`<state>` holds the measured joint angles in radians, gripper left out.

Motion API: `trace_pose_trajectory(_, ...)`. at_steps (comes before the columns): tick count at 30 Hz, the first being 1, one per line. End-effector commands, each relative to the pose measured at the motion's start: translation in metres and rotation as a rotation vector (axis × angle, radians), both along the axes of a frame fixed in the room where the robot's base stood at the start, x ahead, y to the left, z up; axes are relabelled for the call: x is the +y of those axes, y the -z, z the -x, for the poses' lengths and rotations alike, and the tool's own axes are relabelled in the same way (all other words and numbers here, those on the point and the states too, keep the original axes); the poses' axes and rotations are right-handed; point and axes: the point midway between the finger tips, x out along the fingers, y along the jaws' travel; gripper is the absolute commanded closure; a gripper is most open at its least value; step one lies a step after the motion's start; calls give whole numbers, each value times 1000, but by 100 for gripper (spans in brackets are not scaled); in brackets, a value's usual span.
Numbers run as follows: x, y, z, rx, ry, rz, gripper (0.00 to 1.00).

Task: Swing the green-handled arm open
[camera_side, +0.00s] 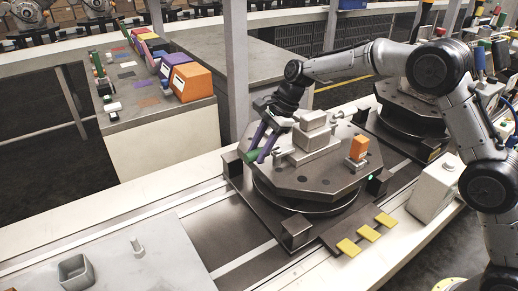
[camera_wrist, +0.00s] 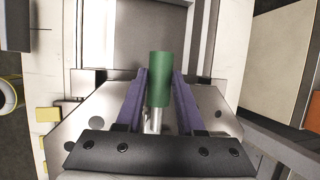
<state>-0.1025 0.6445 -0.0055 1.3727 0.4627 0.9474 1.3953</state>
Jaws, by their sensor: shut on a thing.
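The green handle (camera_wrist: 159,80) stands between the two purple fingers of my gripper (camera_wrist: 164,98) in the wrist view, and my gripper is shut on it. A short silver rod (camera_wrist: 153,120) runs from the handle back toward the palm. In the side view my gripper (camera_side: 262,146) is low at the left edge of the dark octagonal fixture plate (camera_side: 290,186), with a bit of the green handle (camera_side: 253,155) showing beside the fingers. A light grey block with a stepped top (camera_side: 312,140) sits on the plate. The arm's pivot is hidden.
An orange block (camera_side: 358,147) stands on a small mount on the plate's right. Yellow tabs (camera_side: 367,232) lie along the front. A side table (camera_side: 150,106) holds coloured boxes, including an orange one (camera_side: 192,82).

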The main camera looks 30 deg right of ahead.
Motion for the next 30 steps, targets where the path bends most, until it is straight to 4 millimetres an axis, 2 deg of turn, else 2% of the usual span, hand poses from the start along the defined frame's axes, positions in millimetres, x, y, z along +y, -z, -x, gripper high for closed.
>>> trace_pose_trajectory(17,-1,-2,3,-4,-58,0,100)
trace_pose_trajectory(30,-7,-1,23,-2,-403,0,100)
